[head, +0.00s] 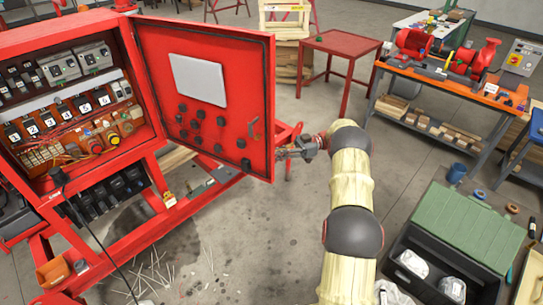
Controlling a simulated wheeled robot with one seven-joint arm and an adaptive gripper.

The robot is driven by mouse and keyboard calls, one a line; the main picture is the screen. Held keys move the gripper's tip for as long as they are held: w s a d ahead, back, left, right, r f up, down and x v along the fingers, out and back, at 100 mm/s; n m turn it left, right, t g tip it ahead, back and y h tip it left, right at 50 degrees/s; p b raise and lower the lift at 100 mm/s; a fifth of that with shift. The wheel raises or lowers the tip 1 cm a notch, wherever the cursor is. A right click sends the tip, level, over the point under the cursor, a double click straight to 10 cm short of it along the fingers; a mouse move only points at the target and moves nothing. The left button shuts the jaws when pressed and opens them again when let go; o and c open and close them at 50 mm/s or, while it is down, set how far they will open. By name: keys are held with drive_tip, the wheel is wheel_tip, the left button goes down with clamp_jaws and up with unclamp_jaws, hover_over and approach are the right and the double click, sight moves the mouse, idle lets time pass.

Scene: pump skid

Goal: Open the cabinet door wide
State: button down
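The red cabinet (82,100) stands at the left of the head view with its front open. Numbered breakers, wiring and switches show inside. Its red door (150,75) stands swung out to the right, with a blank pale panel (199,81) and several dark knobs on the face toward me. My gripper (281,155) is at the lower part of that free edge, reaching in from the right. Its fingertips are small and partly behind the edge, so I cannot tell whether they grip it.
A red table (341,43) stands behind the door. A workbench with a red pump (413,43) is at the back right. An open green case (460,227) lies on the floor at the lower right. Floor between cabinet and my arm is mostly clear, with scattered sticks.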

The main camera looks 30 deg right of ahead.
drive_tip(key=shift+w+d+r, duration=0.1)
drive_tip(key=shift+w, duration=0.45)
drive_tip(key=c, duration=2.4)
unclamp_jaws()
drive_tip(key=shift+o, duration=1.3)
drive_tip(key=shift+w+a+f, duration=0.2)
drive_tip(key=shift+w+a, duration=0.1)
drive_tip(key=shift+w, duration=0.05)
drive_tip(key=shift+o, duration=0.9)
drive_tip(key=shift+s+d, duration=0.1)
drive_tip(key=shift+d, duration=0.05)
drive_tip(key=shift+s+d, duration=0.1)
drive_tip(key=shift+s, duration=0.05)
